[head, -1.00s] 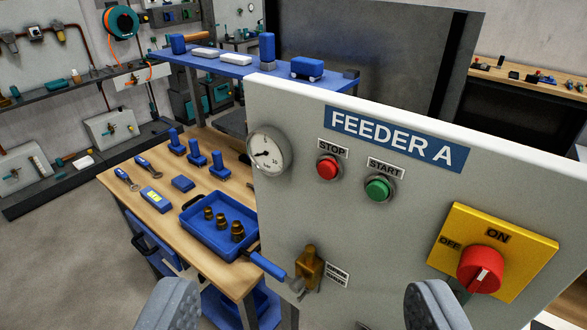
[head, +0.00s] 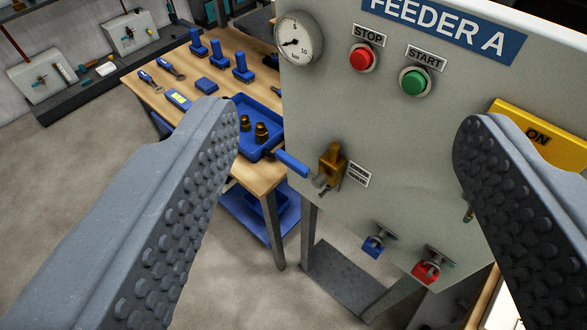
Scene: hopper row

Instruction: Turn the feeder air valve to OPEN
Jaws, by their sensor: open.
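The feeder air valve has a brass body (head: 331,166) on the lower left of the grey FEEDER A panel (head: 310,105). Its blue lever (head: 291,163) points left and slightly up, past the panel's left edge. A small label (head: 358,174) sits just right of the valve; its text is too small to read. My gripper (head: 345,118) is open and empty, its two ribbed grey fingers wide apart. The valve and lever show between the fingers, apart from both. The lever lies nearer the left finger in the picture.
A pressure gauge (head: 299,39), red STOP button (head: 363,58), green START button (head: 415,81) and yellow switch plate (head: 510,113) are on the panel. Blue (head: 374,245) and red (head: 426,271) fittings are below. A wooden bench (head: 262,178) with a blue tray (head: 246,104) stands behind left.

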